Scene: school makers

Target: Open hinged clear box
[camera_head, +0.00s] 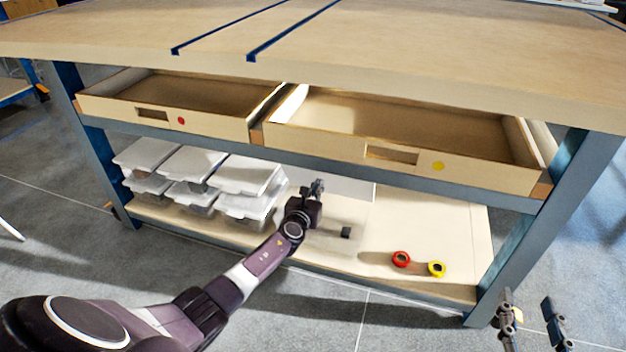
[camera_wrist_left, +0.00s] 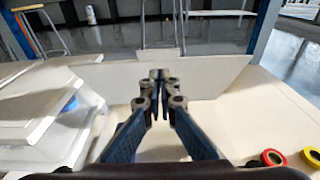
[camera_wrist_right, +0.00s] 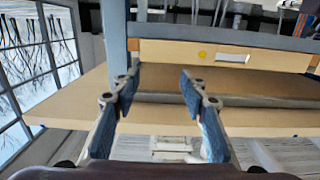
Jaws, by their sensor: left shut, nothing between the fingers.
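The hinged clear box (camera_head: 325,238) is on the lower shelf, right of the stacked boxes. It is faint against the shelf, so its walls are hard to make out. A pale flat panel, which looks like its lid (camera_head: 350,188), stands raised at its back; it also crosses the left wrist view (camera_wrist_left: 215,78), with a small tab at its top edge. My left gripper (camera_head: 315,188) is shut and empty in front of this panel; I cannot tell whether it touches it. My right gripper (camera_head: 529,312) is open and empty outside the bench's right front leg; its fingers are apart in its wrist view (camera_wrist_right: 154,84).
Several stacked white-lidded boxes (camera_head: 190,165) stand left of my left gripper. A red roll (camera_head: 401,259) and a yellow roll (camera_head: 437,269) lie right. Two open drawers (camera_head: 210,131) (camera_head: 460,173) overhang the shelf.

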